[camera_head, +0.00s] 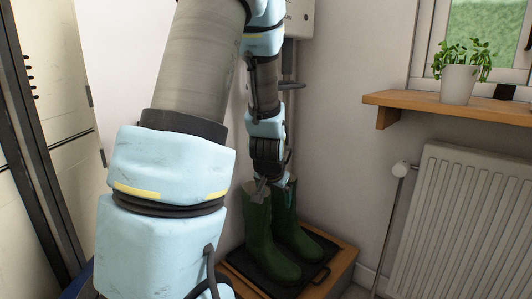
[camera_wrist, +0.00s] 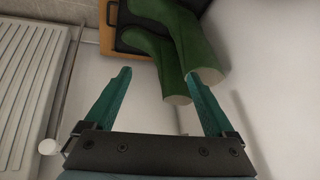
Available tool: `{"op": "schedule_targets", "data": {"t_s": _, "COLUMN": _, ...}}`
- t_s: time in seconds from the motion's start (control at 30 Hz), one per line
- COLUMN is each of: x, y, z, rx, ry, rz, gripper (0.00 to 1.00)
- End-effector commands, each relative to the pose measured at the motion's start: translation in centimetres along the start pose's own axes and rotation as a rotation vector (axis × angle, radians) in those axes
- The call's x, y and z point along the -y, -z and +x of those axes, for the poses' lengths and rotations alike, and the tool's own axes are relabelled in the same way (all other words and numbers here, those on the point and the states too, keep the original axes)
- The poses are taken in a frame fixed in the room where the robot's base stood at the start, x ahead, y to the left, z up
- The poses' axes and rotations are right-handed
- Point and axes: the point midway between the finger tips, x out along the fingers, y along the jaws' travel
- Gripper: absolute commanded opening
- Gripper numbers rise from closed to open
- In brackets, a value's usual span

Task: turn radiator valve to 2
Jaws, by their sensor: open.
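The white radiator valve knob (camera_head: 400,169) sits on a thin pipe at the upper left corner of the white radiator (camera_head: 455,225). Any numbers on the knob are too small to read. In the wrist view the knob (camera_wrist: 47,146) is at the lower left, outside my left finger. My gripper (camera_head: 268,190) is above the green boots, well to the left of the valve. In the wrist view my gripper (camera_wrist: 165,78) has its fingers wide apart. The top of one boot shows between them or just beyond; I cannot tell whether a finger touches it.
Green boots (camera_head: 262,245) stand on a black tray (camera_head: 250,272) on a wooden bench (camera_head: 345,262). A wooden shelf (camera_head: 385,103) with a potted plant (camera_head: 459,82) juts out above the radiator. A pale locker (camera_head: 60,120) stands at the left.

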Motion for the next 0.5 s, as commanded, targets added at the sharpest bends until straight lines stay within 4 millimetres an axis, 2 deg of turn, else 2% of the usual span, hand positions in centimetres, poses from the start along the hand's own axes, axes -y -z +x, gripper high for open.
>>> {"op": "schedule_targets", "data": {"t_s": 0.03, "x": 0.9, "y": -1.8, "z": -1.6, "rx": 0.051, "ry": -0.012, "rz": -0.067, "gripper": 0.89}}
{"op": "schedule_targets", "data": {"t_s": 0.1, "x": 1.4, "y": -4.2, "z": -3.4, "rx": 0.124, "ry": -0.028, "rz": -0.144, "gripper": 0.89}}
{"op": "schedule_targets", "data": {"t_s": 0.3, "x": 2.0, "y": -9.9, "z": -8.0, "rx": 0.293, "ry": -0.047, "rz": -0.309, "gripper": 0.89}}
{"op": "schedule_targets", "data": {"t_s": 0.47, "x": 2.1, "y": -13.9, "z": -11.4, "rx": 0.411, "ry": -0.043, "rz": -0.418, "gripper": 0.89}}
{"op": "schedule_targets", "data": {"t_s": 0.5, "x": 2.2, "y": -13.3, "z": -12.5, "rx": 0.416, "ry": -0.045, "rz": -0.417, "gripper": 0.89}}
